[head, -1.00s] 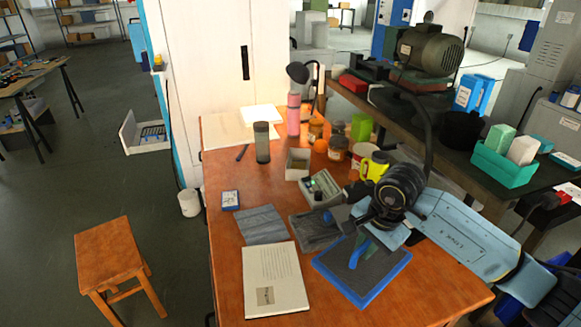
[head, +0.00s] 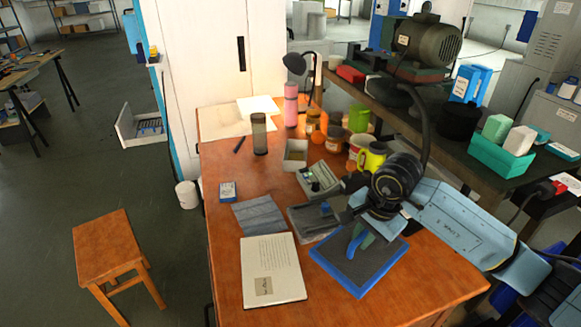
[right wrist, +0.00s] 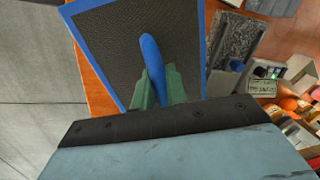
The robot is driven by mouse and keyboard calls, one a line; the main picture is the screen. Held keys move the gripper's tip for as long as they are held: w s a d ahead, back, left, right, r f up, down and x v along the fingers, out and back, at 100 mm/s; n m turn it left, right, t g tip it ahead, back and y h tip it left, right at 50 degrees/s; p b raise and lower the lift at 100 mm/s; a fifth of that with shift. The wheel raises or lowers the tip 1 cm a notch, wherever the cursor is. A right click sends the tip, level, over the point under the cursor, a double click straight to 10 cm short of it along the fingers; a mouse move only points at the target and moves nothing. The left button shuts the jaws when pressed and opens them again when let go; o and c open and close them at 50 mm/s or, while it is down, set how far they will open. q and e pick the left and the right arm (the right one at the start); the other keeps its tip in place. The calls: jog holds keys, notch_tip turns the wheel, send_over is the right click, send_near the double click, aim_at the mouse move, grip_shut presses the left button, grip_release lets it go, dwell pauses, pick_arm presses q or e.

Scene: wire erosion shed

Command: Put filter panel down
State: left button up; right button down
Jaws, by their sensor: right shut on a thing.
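The filter panel (head: 345,267) is a dark grey mesh square with a blue frame and a blue arched handle (right wrist: 151,62). It is held flat over the front right part of the wooden table, beside the white booklet. I cannot tell whether its underside touches the tabletop. My right gripper (head: 359,238) comes in from the right and is shut on the handle. In the right wrist view its green fingers (right wrist: 158,88) sit on both sides of the handle, and the panel (right wrist: 188,30) shows beyond them. My left gripper is not in view.
The wooden table (head: 225,262) also bears a white booklet (head: 272,270), grey sheets (head: 259,217), a small control box (head: 318,180) and several jars and cups at the back. Bare tabletop lies in front of and right of the panel. A stool (head: 112,243) stands left.

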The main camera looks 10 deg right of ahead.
jog(key=shift+f, duration=0.1)
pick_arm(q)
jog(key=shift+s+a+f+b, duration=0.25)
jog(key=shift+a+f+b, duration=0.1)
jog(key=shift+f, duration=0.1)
pick_arm(e)
notch_tip(320, 180, down, 10)
jog(key=shift+r, duration=0.1)
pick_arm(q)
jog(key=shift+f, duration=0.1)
pick_arm(e)
jog(key=c, duration=1.6)
grip_release()
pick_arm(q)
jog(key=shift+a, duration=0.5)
pick_arm(e)
jog(key=shift+o, duration=1)
